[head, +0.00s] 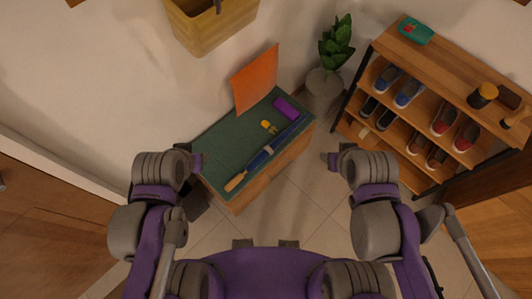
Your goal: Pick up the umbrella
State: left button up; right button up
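A closed blue umbrella (262,158) with a light wooden handle (235,181) lies on the green top of a small wooden bench (215,150). It lies diagonally along the front edge, with its handle at the near left. My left gripper (197,162) is at the left end of the bench, apart from the umbrella. My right gripper (333,160) is over the floor right of the bench, also apart from it. Both are seen from above and look small, so the gap between their fingers cannot be made out. Neither shows anything held.
A yellow item (269,127), a purple case (286,108) and an upright orange panel (256,79) are on the bench behind the umbrella. A potted plant (336,42) stands behind right. A wooden shoe rack (447,61) is at the right. Tiled floor in front is clear.

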aim_at(268, 151)
jog(key=k+u, duration=0.1)
jog(key=u, duration=0.4)
jog(key=k+j+u, duration=0.1)
jog(key=u, duration=0.9)
jog(key=k+j+z, duration=0.15)
jog(key=z, duration=1.35)
jog(key=i+l+u, duration=0.1)
jog(key=u, duration=0.25)
jog(key=l+u, duration=0.15)
jog(key=u, duration=0.2)
jog(key=i+l+u, duration=0.1)
jog(key=u, duration=0.25)
jog(key=i+l+u, duration=0.2)
jog(key=l, duration=0.35)
jog(key=l+u, duration=0.15)
jog(key=l, duration=1.25)
